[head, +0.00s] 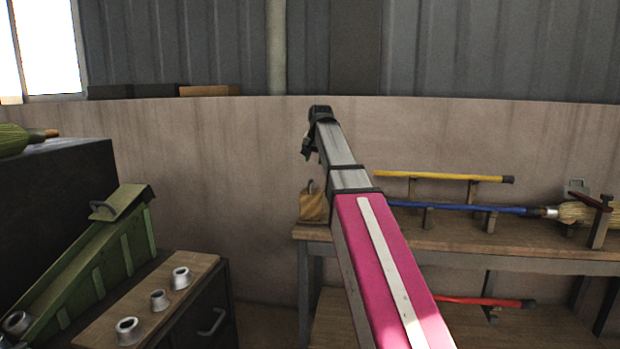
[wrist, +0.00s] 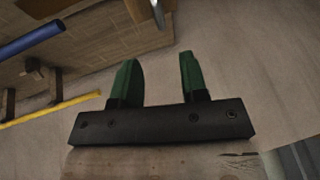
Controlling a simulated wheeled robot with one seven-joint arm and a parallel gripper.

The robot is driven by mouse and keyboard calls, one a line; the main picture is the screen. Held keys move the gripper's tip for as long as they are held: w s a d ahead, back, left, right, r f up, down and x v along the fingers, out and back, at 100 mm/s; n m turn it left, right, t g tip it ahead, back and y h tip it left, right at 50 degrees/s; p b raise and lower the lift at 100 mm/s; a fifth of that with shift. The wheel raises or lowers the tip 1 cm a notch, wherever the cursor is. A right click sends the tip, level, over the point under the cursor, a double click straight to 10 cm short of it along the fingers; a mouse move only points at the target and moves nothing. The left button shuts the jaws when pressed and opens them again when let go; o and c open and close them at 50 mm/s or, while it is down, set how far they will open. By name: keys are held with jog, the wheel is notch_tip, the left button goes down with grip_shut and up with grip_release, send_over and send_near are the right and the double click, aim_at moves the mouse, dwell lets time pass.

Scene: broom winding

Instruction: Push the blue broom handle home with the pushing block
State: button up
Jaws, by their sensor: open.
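The blue broom handle (head: 460,208) lies level on supports on the wooden bench, its right end at the socket of a straw broom head (head: 575,212). Part of it shows in the wrist view (wrist: 30,40). My arm hides its left part in the head view. The pushing block (head: 314,207), wooden with a metal grip on top, stands at the bench's left end. It seems to show at the top edge of the wrist view (wrist: 137,10). My gripper (wrist: 157,60) has its green fingers apart with nothing between them. In the head view it hangs above the block, apart from it.
A yellow handle (head: 445,177) lies on supports behind the blue one. A red handle (head: 485,301) lies on the lower shelf. A clamp-like post (head: 600,222) stands by the broom head. At left are a green chute (head: 85,255) and a cabinet with metal sockets (head: 158,299).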

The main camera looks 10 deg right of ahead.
aim_at(311, 180)
jog(key=x, duration=1)
jog(key=shift+f, duration=0.1)
